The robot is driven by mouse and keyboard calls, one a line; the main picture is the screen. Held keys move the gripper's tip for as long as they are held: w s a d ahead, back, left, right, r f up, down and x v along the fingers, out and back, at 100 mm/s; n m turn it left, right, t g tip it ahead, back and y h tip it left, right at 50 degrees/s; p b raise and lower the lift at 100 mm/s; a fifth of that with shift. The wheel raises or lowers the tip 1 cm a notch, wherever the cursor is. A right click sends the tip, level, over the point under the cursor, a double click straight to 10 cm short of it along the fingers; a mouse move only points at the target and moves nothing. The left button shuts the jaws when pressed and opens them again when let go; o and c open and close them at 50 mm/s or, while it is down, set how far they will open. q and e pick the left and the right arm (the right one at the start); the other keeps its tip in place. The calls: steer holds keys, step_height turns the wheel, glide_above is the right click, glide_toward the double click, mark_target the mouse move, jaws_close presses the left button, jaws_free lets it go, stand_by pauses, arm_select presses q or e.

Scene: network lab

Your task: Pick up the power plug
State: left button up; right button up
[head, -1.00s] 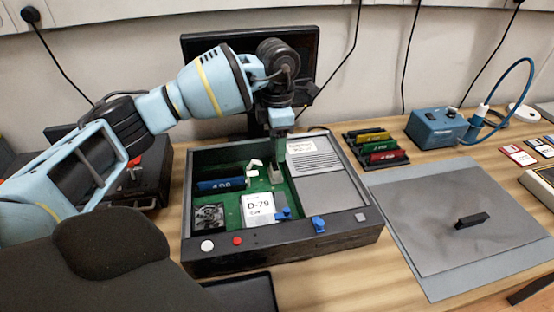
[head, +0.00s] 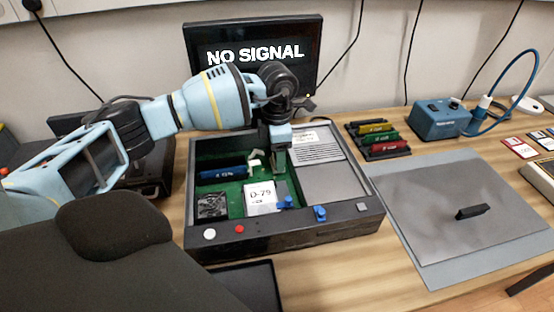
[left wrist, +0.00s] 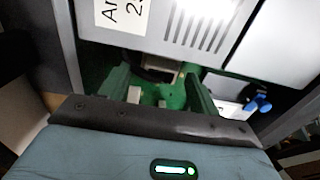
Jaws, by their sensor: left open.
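My left gripper (head: 276,161) is open and points down into the open computer case (head: 290,241), just in front of the grey power supply (head: 314,150). In the left wrist view its two green-grey fingers (left wrist: 158,84) stand apart over the green board (left wrist: 160,98). A dark piece with a pale face (left wrist: 160,70), possibly the power plug, lies between and beyond the fingertips, by the power supply's edge. I cannot tell for sure that it is the plug. A small pale block (left wrist: 134,95) sits beside the left finger. My right gripper is not in view.
The case holds a blue module (head: 222,173), a fan (head: 211,206), a D-79 block (head: 261,198) and blue clips (head: 320,213). A monitor (head: 256,54) reading NO SIGNAL stands behind. Right are coloured modules (head: 380,139), a blue station (head: 440,120) and a grey mat (head: 430,220) with a black bar.

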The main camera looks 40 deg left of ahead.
arm_select(q)
steer(key=shift+f, duration=0.4)
steer(key=c, duration=1.3)
steer(key=shift+r, duration=0.1)
step_height(320, 180, up, 10)
